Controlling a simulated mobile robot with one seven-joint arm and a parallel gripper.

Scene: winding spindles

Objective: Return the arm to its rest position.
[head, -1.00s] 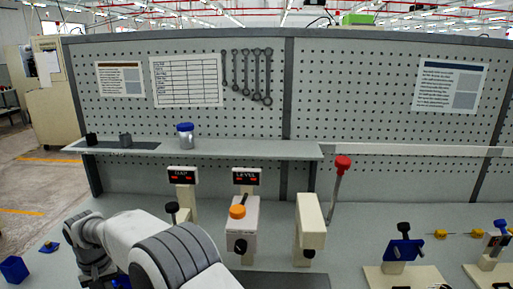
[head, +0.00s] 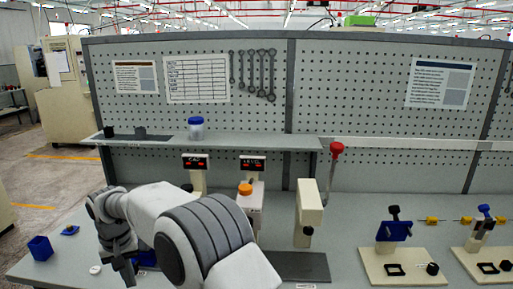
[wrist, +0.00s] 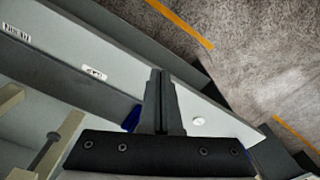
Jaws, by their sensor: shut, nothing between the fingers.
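My gripper (head: 128,272) hangs at the lower left of the head view, at the end of my white and grey arm. In the wrist view its two fingers (wrist: 160,88) lie together with nothing between them. It is over the left part of the grey workbench (head: 352,212). A small part of a blue thing (wrist: 132,119) shows beside the fingers, mostly hidden. A white disc (wrist: 198,121) lies on the bench to their right; it also shows left of the gripper in the head view (head: 95,270).
Right of my arm are a block with an orange knob (head: 246,189), a cream post (head: 308,208) beside a red-knobbed lever (head: 336,150), and two stands with blue parts (head: 394,230). A pegboard (head: 355,85) closes the back.

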